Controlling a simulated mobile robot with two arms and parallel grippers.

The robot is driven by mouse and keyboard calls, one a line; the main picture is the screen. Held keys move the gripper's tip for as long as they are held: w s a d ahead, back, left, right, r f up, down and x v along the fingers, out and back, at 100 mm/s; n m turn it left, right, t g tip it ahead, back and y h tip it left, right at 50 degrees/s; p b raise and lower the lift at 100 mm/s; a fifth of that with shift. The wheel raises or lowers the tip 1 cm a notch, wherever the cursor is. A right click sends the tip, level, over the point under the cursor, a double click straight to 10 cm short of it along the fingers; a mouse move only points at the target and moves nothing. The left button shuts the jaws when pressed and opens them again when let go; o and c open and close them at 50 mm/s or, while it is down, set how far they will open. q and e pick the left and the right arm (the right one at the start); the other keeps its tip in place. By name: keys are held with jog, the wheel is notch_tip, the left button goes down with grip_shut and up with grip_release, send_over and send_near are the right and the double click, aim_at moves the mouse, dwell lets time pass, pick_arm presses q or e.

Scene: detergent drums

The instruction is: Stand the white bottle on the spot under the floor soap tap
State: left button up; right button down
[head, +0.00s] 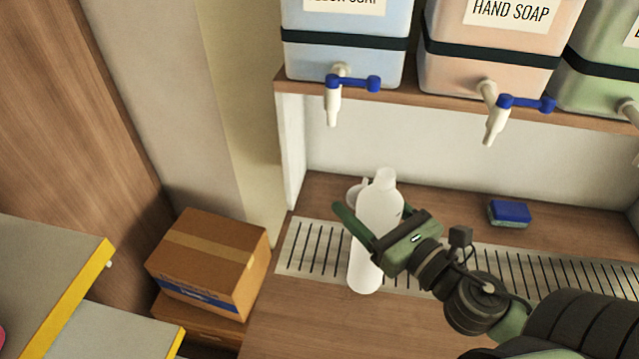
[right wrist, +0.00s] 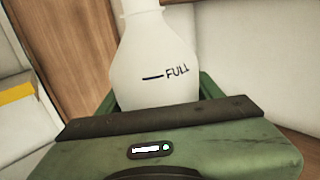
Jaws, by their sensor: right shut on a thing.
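The white bottle (head: 366,265) is upright or nearly so over the slatted drip grate (head: 308,262), its base near the grate's front edge. I cannot tell whether it touches the grate. My right gripper (head: 374,228) is shut around the bottle's body. In the right wrist view the bottle (right wrist: 150,50) shows a FULL mark between the fingers. The floor soap drum (head: 345,60) is blue, its label partly cut off. Its tap (head: 334,104), with a blue lever, hangs up and left of the bottle in the head view. My left gripper is not in view.
A small white object (head: 356,190) shows partly behind the bottle. The hand soap tap (head: 495,122) hangs to the right. A blue sponge (head: 509,212) lies behind the grate. A cardboard box (head: 208,262) stands at left, beyond the wooden counter (head: 300,325). The grate's left end is clear.

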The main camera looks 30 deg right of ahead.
jog(key=w+a+f+p, duration=0.1)
jog(key=w+a+f, duration=0.1)
jog(key=w, duration=1)
jog(key=shift+w+a+f+p, duration=0.2)
jog(key=shift+w+f+p, duration=0.15)
jog(key=shift+f, duration=0.55)
jog(key=shift+c, duration=1.4)
grip_release()
